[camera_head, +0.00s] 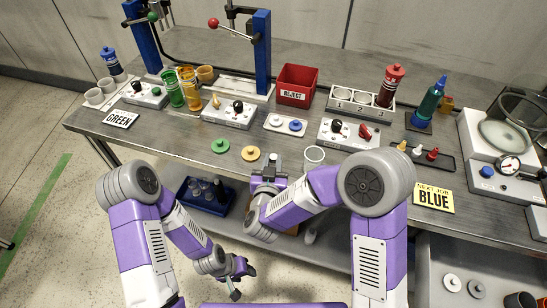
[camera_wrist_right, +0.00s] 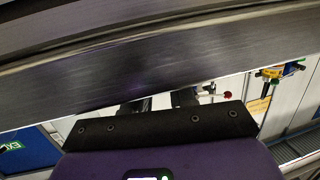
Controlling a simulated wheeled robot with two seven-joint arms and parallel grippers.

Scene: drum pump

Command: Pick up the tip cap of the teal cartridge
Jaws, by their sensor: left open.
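The teal cartridge (camera_head: 430,104) stands, a little tilted in the picture, in a dark blue stand at the right rear of the table. A blue tip cap (camera_head: 442,80) shows at its top end. My right gripper (camera_head: 270,172) is at the table's front edge, left of and well apart from the cartridge. In the right wrist view its two dark fingers (camera_wrist_right: 160,102) stand apart with nothing seen between them. My left gripper (camera_head: 240,278) is open and empty, low in front of the table.
A red cartridge (camera_head: 394,86) stands in a numbered rack (camera_head: 345,105) left of the teal one. A dark tray with small nozzles (camera_head: 417,150) and a yellow BLUE card (camera_head: 433,198) lie in front. A scale with a glass cover (camera_head: 505,132) stands at right.

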